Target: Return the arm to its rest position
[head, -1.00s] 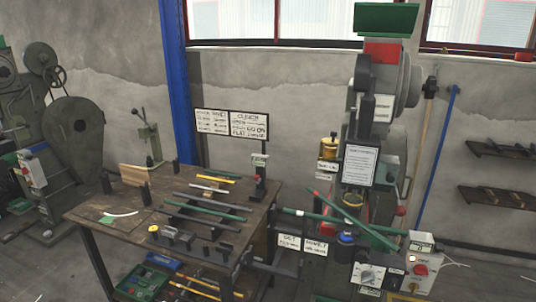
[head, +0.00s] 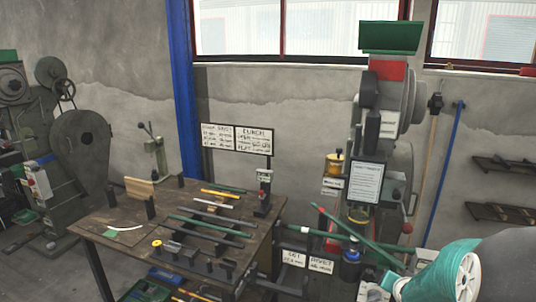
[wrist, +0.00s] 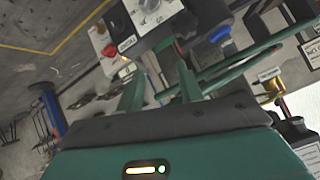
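My arm (head: 455,275) shows at the lower right of the head view, as a teal and white link with a dark grey part beside it. It covers the lower right of the press area. My gripper does not show clearly in the head view. In the wrist view, my gripper (wrist: 160,84) has two teal fingers standing apart with nothing visibly held between them. The wrist view is tilted, and the press control box (wrist: 150,18) with a red button lies beyond the fingers.
The rivet press (head: 385,130) stands at right centre, with green bars crossing in front. A wooden workbench (head: 130,262) at left centre carries several rods and small blocks. A grey machine (head: 80,150) stands at far left. Wall shelves (head: 505,168) hang at right.

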